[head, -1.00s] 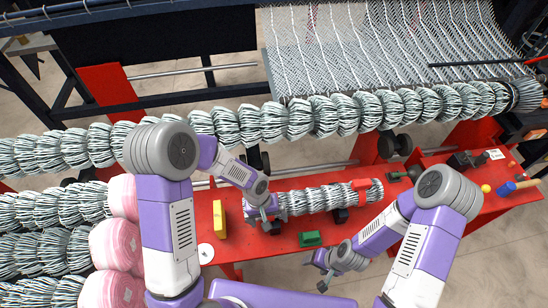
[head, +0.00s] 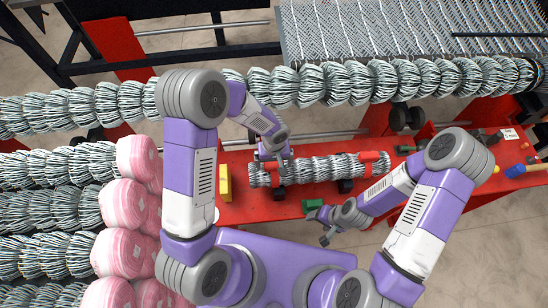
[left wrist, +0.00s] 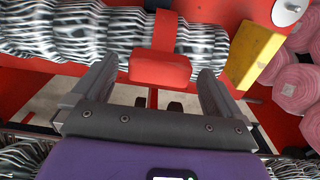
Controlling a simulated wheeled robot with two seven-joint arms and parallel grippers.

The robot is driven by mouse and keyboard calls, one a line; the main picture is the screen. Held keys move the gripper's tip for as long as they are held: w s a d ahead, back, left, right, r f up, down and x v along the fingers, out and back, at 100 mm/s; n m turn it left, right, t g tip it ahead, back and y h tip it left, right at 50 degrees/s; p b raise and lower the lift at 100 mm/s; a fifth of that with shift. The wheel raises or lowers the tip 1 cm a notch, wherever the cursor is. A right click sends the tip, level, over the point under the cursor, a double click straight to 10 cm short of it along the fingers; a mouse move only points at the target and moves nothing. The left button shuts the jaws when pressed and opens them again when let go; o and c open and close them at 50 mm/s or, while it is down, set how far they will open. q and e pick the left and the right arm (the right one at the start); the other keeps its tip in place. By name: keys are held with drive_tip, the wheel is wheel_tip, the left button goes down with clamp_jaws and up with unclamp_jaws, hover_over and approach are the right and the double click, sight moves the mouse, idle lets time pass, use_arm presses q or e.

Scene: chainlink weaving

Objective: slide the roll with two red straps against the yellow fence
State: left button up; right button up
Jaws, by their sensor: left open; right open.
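The roll with two red straps (head: 320,171) lies on the red bench, black and white with bands across it. Its right red strap (head: 375,163) is clear in the head view; my left gripper partly covers the left one. The yellow fence (head: 225,183) stands left of the roll's left end, with a small gap between. My left gripper (head: 275,157) is open at the left strap. In the left wrist view the left strap's red block (left wrist: 160,68) shows between the open fingertips; contact cannot be told. My right gripper (head: 322,228) is open and empty in front of the roll.
A green block (head: 312,205) lies near my right gripper. Pink wrapped rolls (head: 125,205) are stacked at the left. A long mesh roll (head: 310,85) runs behind the bench. Small blue and yellow items (head: 515,171) lie at the bench's right end.

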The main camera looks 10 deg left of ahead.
use_arm(q)
drive_tip(key=shift+c, duration=0.3)
clamp_jaws()
drive_tip(key=shift+w+d+r, duration=0.15)
drive_tip(key=shift+w, duration=0.1)
